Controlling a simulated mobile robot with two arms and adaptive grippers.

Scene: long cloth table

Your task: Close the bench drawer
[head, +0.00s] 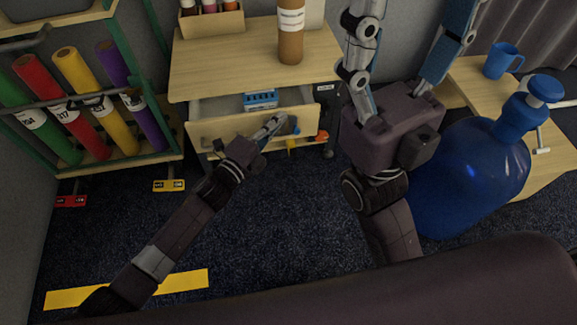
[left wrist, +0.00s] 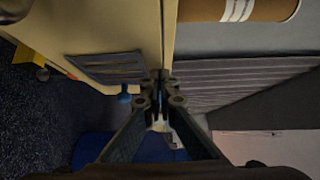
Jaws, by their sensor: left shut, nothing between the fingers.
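The wooden bench (head: 240,60) stands at the back centre, and its drawer (head: 225,129) is pulled partly out, with its grey inside and a blue item (head: 261,99) showing. My left gripper (head: 278,121) is shut and empty, at the right part of the drawer front. In the left wrist view, its closed fingertips (left wrist: 160,82) are at a pale panel edge; I cannot tell whether they touch it. My right gripper (head: 412,35) is raised close to the camera, right of the bench, with its fingers spread apart; their tips are cut off by the top edge.
A brown bottle (head: 290,35) and a box of jars (head: 211,18) stand on the bench. A rack of coloured rolls (head: 75,100) is at the left. A big blue jug (head: 475,170) and a low table with a blue mug (head: 501,61) are at the right. The carpet before the drawer is clear.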

